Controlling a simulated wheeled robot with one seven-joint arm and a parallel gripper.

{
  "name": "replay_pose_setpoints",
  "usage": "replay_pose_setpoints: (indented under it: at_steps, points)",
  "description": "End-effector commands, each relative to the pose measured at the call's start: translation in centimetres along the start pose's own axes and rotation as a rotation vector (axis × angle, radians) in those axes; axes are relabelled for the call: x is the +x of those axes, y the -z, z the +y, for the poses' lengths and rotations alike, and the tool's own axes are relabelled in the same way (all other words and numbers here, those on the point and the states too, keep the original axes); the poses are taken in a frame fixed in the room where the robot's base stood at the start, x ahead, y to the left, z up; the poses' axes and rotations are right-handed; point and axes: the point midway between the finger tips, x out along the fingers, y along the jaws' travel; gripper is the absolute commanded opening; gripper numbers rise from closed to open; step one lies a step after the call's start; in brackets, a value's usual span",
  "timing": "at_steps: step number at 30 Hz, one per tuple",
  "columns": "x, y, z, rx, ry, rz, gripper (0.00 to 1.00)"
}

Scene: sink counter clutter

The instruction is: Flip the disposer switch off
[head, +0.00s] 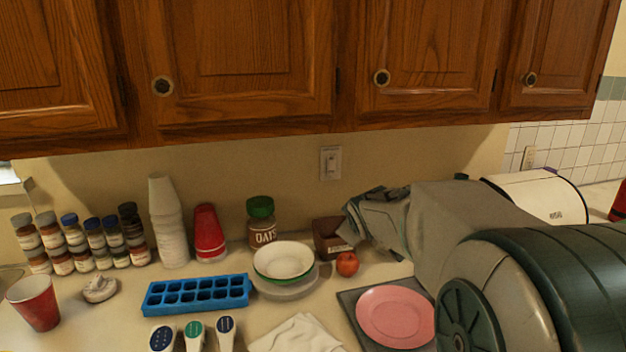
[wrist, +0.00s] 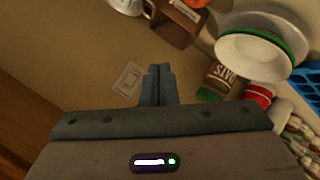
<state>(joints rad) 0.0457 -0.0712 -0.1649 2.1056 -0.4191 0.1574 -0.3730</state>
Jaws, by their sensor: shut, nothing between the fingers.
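The disposer switch (head: 330,163) is a pale wall plate with a small toggle, on the beige wall below the wooden cabinets. It also shows in the wrist view, where the plate (wrist: 128,79) lies just left of my fingers. Which way the toggle points is too small to tell. My gripper (wrist: 157,72) has its two fingers together, empty. In the head view my gripper (head: 352,216) is to the right of the switch and lower, above the counter. A gap shows between fingers and plate; whether they touch the wall cannot be told.
Under the switch stand an oats jar (head: 262,222), stacked bowls (head: 283,261), a brown box (head: 328,238) and a red apple (head: 347,264). A pink plate (head: 396,316) lies at front right. Cabinets (head: 235,60) overhang the wall. The wall around the switch is bare.

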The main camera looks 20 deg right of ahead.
Motion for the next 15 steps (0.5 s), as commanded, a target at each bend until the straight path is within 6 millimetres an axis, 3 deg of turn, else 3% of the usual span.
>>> replay_pose_setpoints:
  at_steps: [1,6,10,15]
  points:
    - [2.8,0.7,1.6,-0.083,-0.05,0.046,0.0]
    - [9.0,4.3,5.8,-0.406,-0.209,0.218,0.0]
    - [12.4,5.8,7.4,-0.614,-0.294,0.32,0.0]
    - [14.8,6.9,7.8,-0.782,-0.351,0.405,0.0]
